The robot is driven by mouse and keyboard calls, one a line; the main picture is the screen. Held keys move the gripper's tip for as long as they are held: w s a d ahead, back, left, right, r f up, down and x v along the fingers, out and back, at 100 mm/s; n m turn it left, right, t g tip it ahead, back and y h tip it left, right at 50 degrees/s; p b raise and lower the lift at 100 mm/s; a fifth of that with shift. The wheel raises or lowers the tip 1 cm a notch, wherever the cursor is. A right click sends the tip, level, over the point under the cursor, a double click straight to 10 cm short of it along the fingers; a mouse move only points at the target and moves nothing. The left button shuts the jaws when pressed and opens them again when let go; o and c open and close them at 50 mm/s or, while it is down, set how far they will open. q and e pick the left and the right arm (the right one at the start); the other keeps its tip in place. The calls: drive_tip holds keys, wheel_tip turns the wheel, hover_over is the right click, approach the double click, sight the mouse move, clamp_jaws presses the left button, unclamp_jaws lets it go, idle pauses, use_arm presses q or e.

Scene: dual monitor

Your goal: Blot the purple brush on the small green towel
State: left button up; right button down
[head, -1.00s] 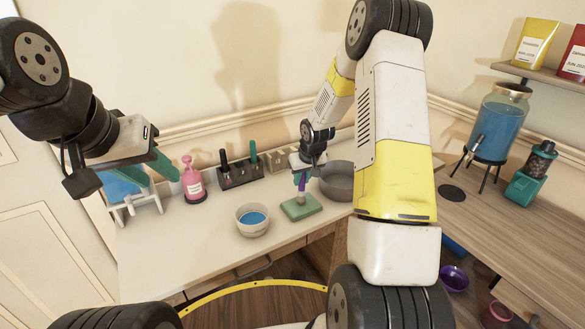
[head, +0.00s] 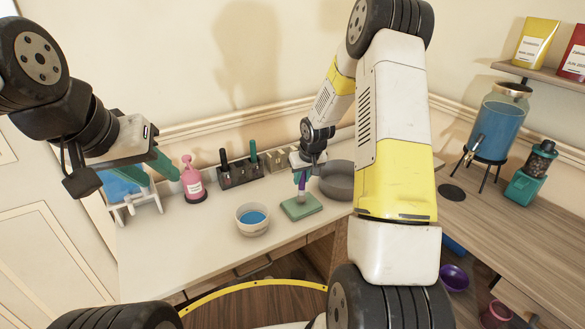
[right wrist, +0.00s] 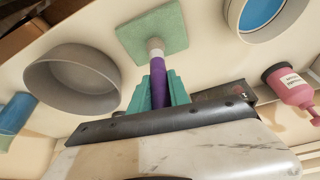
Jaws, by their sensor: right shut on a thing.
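The purple brush (head: 301,186) is held upright, tip down, over the small green towel (head: 313,208). It also shows in the right wrist view (right wrist: 158,78), with its pale tip (right wrist: 155,47) at the towel (right wrist: 152,28); the tip appears to touch the towel. My right gripper (head: 301,175) is shut on the brush handle. Its teal fingers (right wrist: 159,90) sit on either side of the handle in the right wrist view. My left gripper (head: 154,170) is at the left, above the table, with its teal fingers apart and nothing between them.
A bowl of blue liquid (head: 253,219) stands left of the towel. A grey pot (head: 340,182) is close behind and right of it. A pink bottle (head: 193,182) and a dark holder with brushes (head: 238,174) stand at the back. The table's front left is clear.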

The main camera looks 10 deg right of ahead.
drive_tip(key=shift+r, duration=3.4)
drive_tip(key=s+a+m, duration=0.2)
drive_tip(key=s+a, duration=0.1)
drive_tip(key=s, duration=0.6)
drive_tip(key=w+d, duration=0.1)
drive_tip(key=w, duration=0.2)
drive_tip(key=w+d+n, duration=0.1)
drive_tip(key=w, duration=0.2)
drive_tip(key=w+d+n, duration=0.1)
drive_tip(key=w, duration=0.2)
drive_tip(key=shift+f, duration=3.05)
drive_tip(key=shift+f, duration=0.5)
drive_tip(key=shift+r, duration=3.55)
